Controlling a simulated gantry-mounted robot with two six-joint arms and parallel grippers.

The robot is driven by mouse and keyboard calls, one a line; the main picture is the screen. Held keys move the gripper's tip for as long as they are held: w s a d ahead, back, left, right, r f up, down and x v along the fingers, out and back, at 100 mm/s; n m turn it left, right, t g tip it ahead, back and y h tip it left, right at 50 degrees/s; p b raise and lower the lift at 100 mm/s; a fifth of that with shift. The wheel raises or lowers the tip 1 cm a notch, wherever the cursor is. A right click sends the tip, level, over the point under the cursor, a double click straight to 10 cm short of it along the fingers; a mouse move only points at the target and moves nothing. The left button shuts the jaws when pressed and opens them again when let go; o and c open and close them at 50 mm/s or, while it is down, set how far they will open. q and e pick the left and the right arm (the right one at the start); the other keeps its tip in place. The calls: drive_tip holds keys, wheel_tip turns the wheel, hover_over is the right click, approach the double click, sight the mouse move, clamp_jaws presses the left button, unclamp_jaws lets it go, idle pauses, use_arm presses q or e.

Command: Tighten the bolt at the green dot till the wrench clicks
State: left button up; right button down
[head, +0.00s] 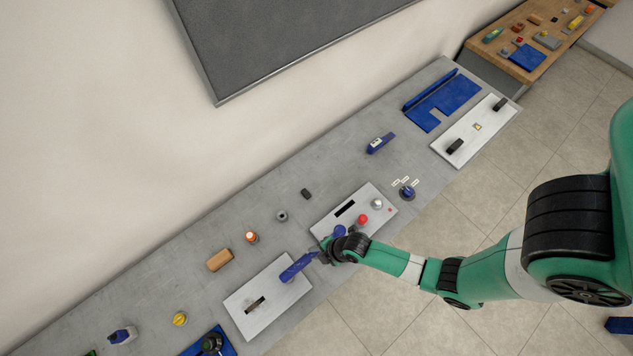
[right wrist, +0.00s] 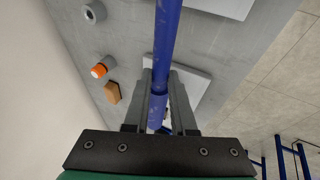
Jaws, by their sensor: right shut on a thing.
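My right gripper (head: 322,253) comes in from the right and is shut on a long blue tool, which looks like the wrench (head: 297,266). The wrench reaches over the upper right corner of a white plate (head: 270,318). In the right wrist view the blue shaft (right wrist: 167,40) passes between both fingers of the right gripper (right wrist: 160,75). I cannot tell whether the wrench touches the plate. No bolt or green dot can be made out; the wrench and gripper may hide them. My left gripper is not in view.
A panel (head: 320,226) with a red button (head: 361,219) and a knob lies close to my right gripper. An orange-brown block (head: 219,260), an orange-topped item (head: 251,238) and a grey ring (head: 282,215) stand behind the plate. The grey bench (head: 330,160) has free room along its back.

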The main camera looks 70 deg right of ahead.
drive_tip(key=shift+f+b, duration=0.5)
drive_tip(key=shift+f, duration=0.4)
drive_tip(key=shift+f, duration=0.2)
drive_tip(key=shift+f+b, duration=1.45)
drive_tip(key=shift+b, duration=0.05)
drive_tip(key=shift+r, duration=0.15)
drive_tip(key=shift+w, duration=0.15)
drive_tip(key=shift+w+d+m+h, duration=0.4)
drive_tip(key=shift+w+m, duration=0.2)
drive_tip(key=shift+m, duration=0.2)
drive_tip(key=shift+w+d+m+h, duration=0.35)
drive_tip(key=shift+w+m, duration=0.25)
drive_tip(key=shift+m, duration=0.2)
drive_tip(key=shift+w+d+m+h, duration=0.45)
drive_tip(key=shift+w+d+m, duration=0.25)
drive_tip(key=shift+m, duration=0.3)
drive_tip(key=shift+w+d+m+g+h+b, duration=0.2)
drive_tip(key=shift+w+d+m+h+b, duration=0.15)
drive_tip(key=shift+d+m, duration=0.3)
drive_tip(key=shift+w+d+m+g+h+b, duration=0.3)
drive_tip(key=shift+d+m, duration=0.2)
drive_tip(key=shift+m, duration=0.25)
